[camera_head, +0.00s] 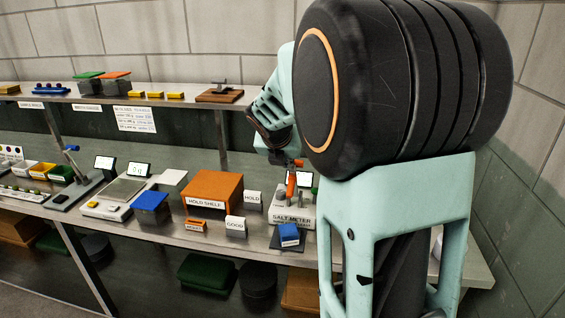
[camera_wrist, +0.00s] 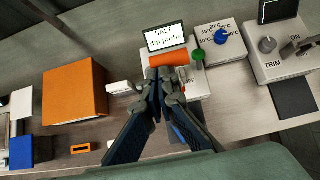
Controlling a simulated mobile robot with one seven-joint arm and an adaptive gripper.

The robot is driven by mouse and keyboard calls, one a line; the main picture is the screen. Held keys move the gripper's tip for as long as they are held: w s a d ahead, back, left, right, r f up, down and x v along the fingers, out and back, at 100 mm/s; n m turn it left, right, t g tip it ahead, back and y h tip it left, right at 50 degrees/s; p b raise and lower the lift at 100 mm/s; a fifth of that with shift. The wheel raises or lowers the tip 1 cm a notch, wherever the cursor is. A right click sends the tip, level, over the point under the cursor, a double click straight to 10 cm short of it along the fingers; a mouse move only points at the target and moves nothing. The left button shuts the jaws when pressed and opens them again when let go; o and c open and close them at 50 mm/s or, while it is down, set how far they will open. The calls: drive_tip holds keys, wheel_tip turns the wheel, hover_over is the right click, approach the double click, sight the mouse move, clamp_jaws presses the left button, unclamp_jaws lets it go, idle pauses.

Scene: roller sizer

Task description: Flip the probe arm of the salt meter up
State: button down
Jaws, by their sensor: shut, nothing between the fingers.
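The salt meter (camera_head: 292,216) is a pale box with a lettered front, on the bench left of my forearm. Its display shows "SALT dip probe" in the wrist view (camera_wrist: 166,37). Its orange probe arm (camera_head: 291,184) looks upright-ish in the head view; in the wrist view the orange part (camera_wrist: 169,59) lies across below the display. My gripper (camera_wrist: 166,78) is shut and empty, its fingertips right at the near edge of the orange part. I cannot tell if they touch. The fingers overlap much of the meter's body, and my arm hides its right side in the head view.
A green knob (camera_wrist: 198,56) stands right of the orange part. Right of it are a blue-knobbed temperature box (camera_wrist: 222,38) and a TRIM box (camera_wrist: 283,62). The orange hold shelf (camera_wrist: 75,90) stands left. A blue block (camera_head: 289,235) sits in front of the meter.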

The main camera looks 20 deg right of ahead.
drive_tip(key=shift+d+r, duration=0.1)
idle(0.3)
drive_tip(key=shift+w+d+r+p, duration=0.2)
drive_tip(key=shift+w+d+p, duration=0.4)
drive_tip(key=shift+p, duration=0.6)
drive_tip(key=shift+w+d+r+p, duration=0.15)
drive_tip(key=shift+w+d+p, duration=0.15)
drive_tip(key=shift+w+p, duration=0.7)
drive_tip(key=shift+s, duration=0.2)
